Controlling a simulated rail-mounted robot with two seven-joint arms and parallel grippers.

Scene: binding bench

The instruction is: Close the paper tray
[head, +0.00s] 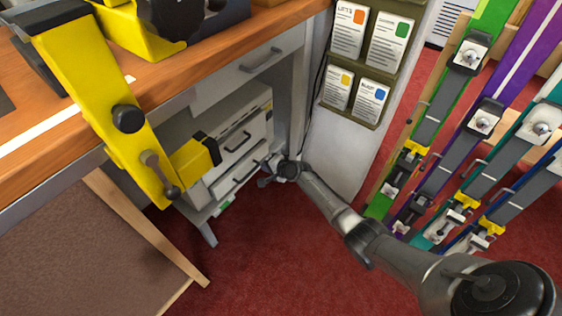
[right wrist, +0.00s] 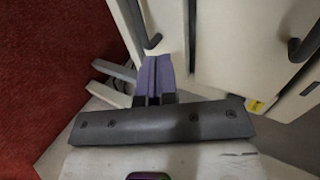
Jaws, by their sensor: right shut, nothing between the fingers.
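A pale boxy unit with stacked drawer fronts (head: 236,142) stands under the bench; dark bar handles show on its fronts. The paper tray appears to be one of these, but I cannot tell clearly which one or how far out it sits. My right gripper (head: 268,180) is low beside the unit's lower front, shut and empty. In the right wrist view its fingers (right wrist: 157,72) are together, close to a cream front (right wrist: 240,45) with dark handles on either side. Contact cannot be told. My left gripper is not in view.
The wooden bench (head: 205,50) with a yellow clamp-like fixture (head: 85,85) overhangs the unit. A bench drawer (head: 262,62) is above it. A brown panel (head: 100,240) leans at the left. Skis (head: 440,120) stand in a rack at the right. Red floor (head: 270,260) is clear in front.

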